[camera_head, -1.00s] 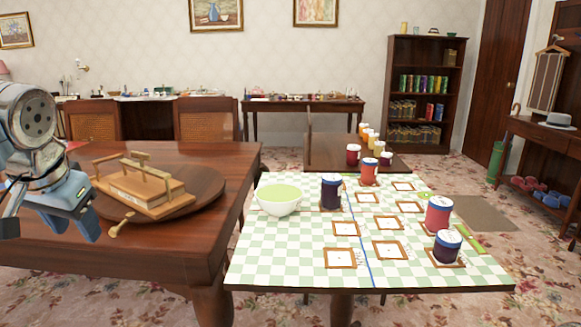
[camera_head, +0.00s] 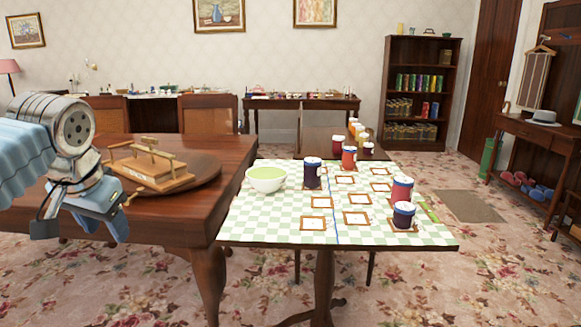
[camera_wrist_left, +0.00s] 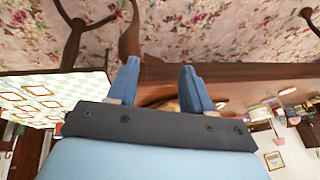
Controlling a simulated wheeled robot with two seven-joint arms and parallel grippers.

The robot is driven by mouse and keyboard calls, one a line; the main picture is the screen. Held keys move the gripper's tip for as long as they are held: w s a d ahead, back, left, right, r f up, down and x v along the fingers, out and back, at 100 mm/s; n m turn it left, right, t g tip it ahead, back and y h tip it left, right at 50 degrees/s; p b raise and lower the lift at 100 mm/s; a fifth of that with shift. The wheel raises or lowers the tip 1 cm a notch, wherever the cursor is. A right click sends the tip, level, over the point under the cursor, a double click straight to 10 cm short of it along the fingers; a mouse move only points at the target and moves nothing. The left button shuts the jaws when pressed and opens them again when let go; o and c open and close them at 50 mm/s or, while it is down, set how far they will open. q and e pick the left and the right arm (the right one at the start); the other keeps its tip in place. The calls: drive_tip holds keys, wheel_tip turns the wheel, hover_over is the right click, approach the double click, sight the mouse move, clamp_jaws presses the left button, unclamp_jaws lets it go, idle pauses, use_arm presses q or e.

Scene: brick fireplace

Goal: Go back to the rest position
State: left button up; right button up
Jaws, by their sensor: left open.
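My right gripper is in neither view.
A wooden box with handles (camera_head: 148,172) sits on the brown table (camera_head: 215,150), close to my gripper. A checkered table (camera_head: 262,222) carries a green-filled bowl (camera_head: 266,180), several jars and small wooden frames. Flowered carpet (camera_head: 120,285) is open in front.

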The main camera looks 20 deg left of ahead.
use_arm(q)
drive_tip(key=w+d+f+m+h, duration=0.1)
drive_tip(key=w+d+f, duration=0.3)
drive_tip(key=w+f, duration=0.2)
drive_tip(key=w+d+f+m, duration=0.1)
drive_tip(key=w+d+f, duration=0.2)
drive_tip(key=w+f, duration=0.25)
drive_tip(key=w+d+f+m+g+h, duration=0.1)
drive_tip(key=w+d+f, duration=0.1)
drive_tip(key=d+f, duration=0.5)
drive_tip(key=w+d+f+h, duration=0.2)
drive_tip(key=w+f, duration=0.1)
drive_tip(key=f, duration=0.8)
drive_tip(key=s+d+f+h, duration=0.1)
drive_tip(key=d+f, duration=0.3)
drive_tip(key=f, duration=0.2)
drive_tip(key=s+d+f, duration=0.2)
drive_tip(key=d+f, duration=0.1)
drive_tip(key=f, duration=0.3)
drive_tip(key=s+d+f+n+g+h, duration=0.1)
drive_tip(key=s+d+f, duration=0.4)
drive_tip(key=s+f, duration=0.3)
drive_tip(key=s+d+f+n+g+h, duration=0.1)
drive_tip(key=s+d+f+n, duration=0.1)
drive_tip(key=s+d+f, duration=0.3)
drive_tip(key=s+f, duration=0.4)
drive_tip(key=shift+f, duration=0.4)
drive_tip(key=shift+w, duration=0.1)
drive_tip(key=shift+c, duration=0.4)
